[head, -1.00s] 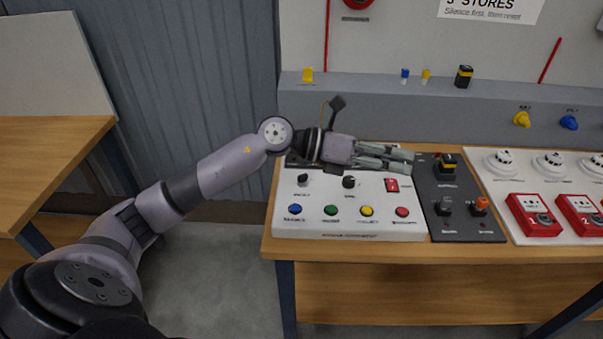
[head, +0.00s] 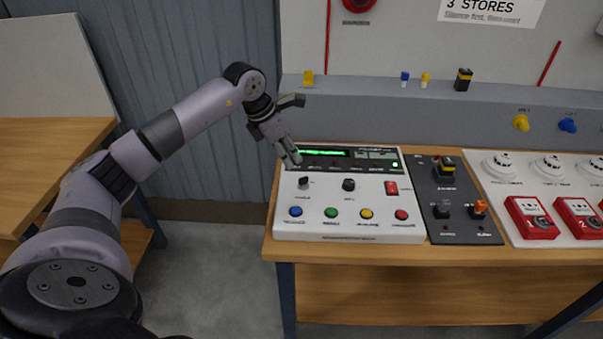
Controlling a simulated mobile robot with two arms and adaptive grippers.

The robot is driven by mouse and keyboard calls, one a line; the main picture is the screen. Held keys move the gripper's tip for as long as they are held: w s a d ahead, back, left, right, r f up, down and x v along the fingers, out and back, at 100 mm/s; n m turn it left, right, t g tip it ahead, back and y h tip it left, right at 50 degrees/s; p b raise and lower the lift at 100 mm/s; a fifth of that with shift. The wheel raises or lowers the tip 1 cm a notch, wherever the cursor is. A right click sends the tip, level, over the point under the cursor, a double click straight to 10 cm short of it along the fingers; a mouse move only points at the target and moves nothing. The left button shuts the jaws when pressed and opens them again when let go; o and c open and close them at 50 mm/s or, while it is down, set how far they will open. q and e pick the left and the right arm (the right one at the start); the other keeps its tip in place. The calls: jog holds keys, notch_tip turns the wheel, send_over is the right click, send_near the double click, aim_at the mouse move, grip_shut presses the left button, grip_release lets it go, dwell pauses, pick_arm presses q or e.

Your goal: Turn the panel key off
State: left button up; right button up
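The white control panel (head: 330,232) lies on the wooden bench. A small dark key-like knob (head: 304,182) stands at its upper left, and a second dark knob (head: 348,185) stands to its right. The labels under both are too small to read, so I cannot tell for certain which is the panel key. My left gripper (head: 292,160) points down at the panel's top left corner, just above and left of the first knob, apart from it. Its fingers look close together, but any gap is hard to make out. My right gripper is not in view.
The panel has a lit green display (head: 322,152), a red switch (head: 391,188) and a row of coloured buttons along the front. A dark switch box (head: 460,225) adjoins on the right, then a white board (head: 500,185) with red call points. The grey ledge runs behind.

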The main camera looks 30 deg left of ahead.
aim_at(303, 178)
pick_arm(q)
jog(key=p+x, duration=0.2)
jog(key=x, duration=0.8)
jog(key=shift+w+d, duration=0.1)
jog(key=shift+d, duration=0.05)
grip_shut()
